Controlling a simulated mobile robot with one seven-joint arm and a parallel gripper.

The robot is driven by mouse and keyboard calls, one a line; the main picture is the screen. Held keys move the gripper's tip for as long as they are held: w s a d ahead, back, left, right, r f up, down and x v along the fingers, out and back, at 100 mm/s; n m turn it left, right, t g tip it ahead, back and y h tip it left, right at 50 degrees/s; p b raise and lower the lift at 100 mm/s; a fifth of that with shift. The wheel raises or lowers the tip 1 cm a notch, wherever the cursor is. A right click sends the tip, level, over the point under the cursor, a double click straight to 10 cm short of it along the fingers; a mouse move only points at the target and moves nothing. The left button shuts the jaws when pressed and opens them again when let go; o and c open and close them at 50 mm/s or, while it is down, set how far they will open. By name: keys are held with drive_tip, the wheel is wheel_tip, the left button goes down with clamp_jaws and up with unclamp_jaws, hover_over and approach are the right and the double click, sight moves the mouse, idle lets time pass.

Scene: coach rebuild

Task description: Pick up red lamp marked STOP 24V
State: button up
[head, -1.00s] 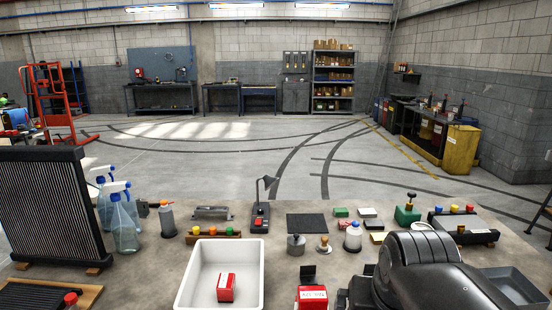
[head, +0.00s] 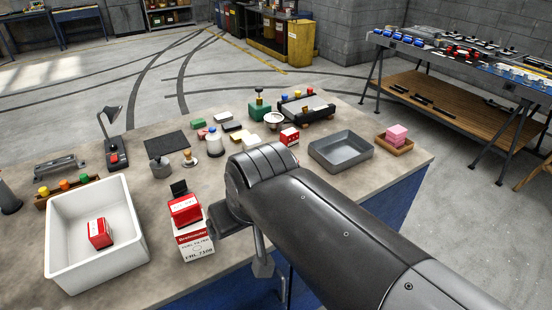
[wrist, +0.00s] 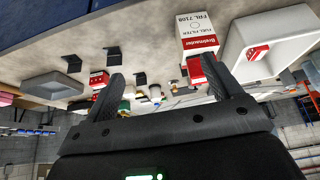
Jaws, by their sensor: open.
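I cannot make out any STOP 24V marking. Small coloured domes stand on a wooden block (head: 66,196) at the left of the table in the head view. More domes, including an orange-red one (head: 311,92), show at the dark fixture at the back. Red boxes with white labels lie in the white tray (head: 52,228), on the fuel filter box (head: 195,246) and farther back (head: 289,137). My gripper (wrist: 163,70) is open and empty in the wrist view, which shows the table upside down.
A grey tray (head: 341,150) and a pink block (head: 397,135) on a wooden tray are at the right.

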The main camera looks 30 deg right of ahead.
drive_tip(key=w+d+f+g, duration=0.2)
drive_tip(key=w+d+f, duration=0.1)
drive_tip(key=w+d, duration=1.65)
drive_tip(key=shift+m, duration=0.3)
drive_tip(key=w+d+f, duration=0.2)
drive_tip(key=d, duration=0.1)
drive_tip(key=w+d+f, duration=0.1)
drive_tip(key=w+d, duration=0.1)
drive_tip(key=d, duration=0.1)
drive_tip(key=w+d+f, duration=0.1)
drive_tip(key=d+f, duration=0.1)
drive_tip(key=d, duration=0.1)
drive_tip(key=shift+w+d+f, duration=0.1)
drive_tip(key=shift+w+f, duration=0.25)
drive_tip(key=shift+w, duration=0.05)
drive_tip(key=x, duration=1)
drive_tip(key=shift+s+f, duration=0.15)
drive_tip(key=shift+f, duration=0.15)
drive_tip(key=shift+c, duration=0.5)
drive_tip(key=c, duration=1)
